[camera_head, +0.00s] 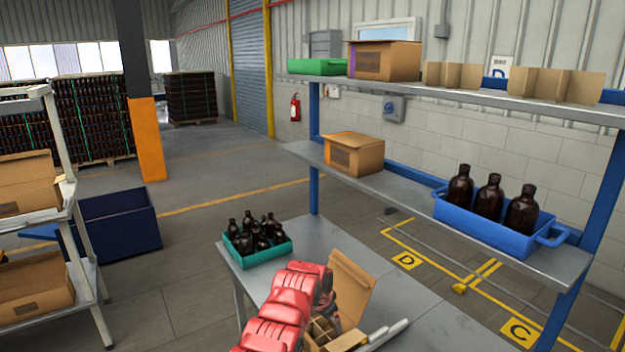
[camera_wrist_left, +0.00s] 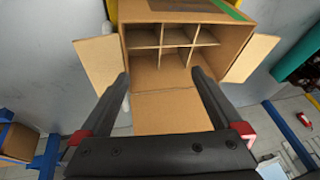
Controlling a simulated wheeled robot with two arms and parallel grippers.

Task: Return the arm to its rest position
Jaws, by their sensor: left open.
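My left arm, red, comes in at the bottom of the head view and reaches over the grey table (camera_head: 365,258). Its fingertips are hidden there. In the left wrist view my left gripper (camera_wrist_left: 161,78) is open, with nothing between its two black fingers. It faces an open cardboard box (camera_wrist_left: 152,111) with flaps spread and dividers inside; the compartments in sight look empty. In the head view this box (camera_head: 352,288) stands on the table, partly hidden behind my arm. My right gripper is not in view.
A teal crate (camera_head: 268,255) of dark bottles stands at the table's far left corner. A blue crate (camera_head: 487,231) with three brown bottles is on the shelf (camera_head: 410,203) at right, beside a cardboard box (camera_head: 353,153). A rack with boxes stands at left.

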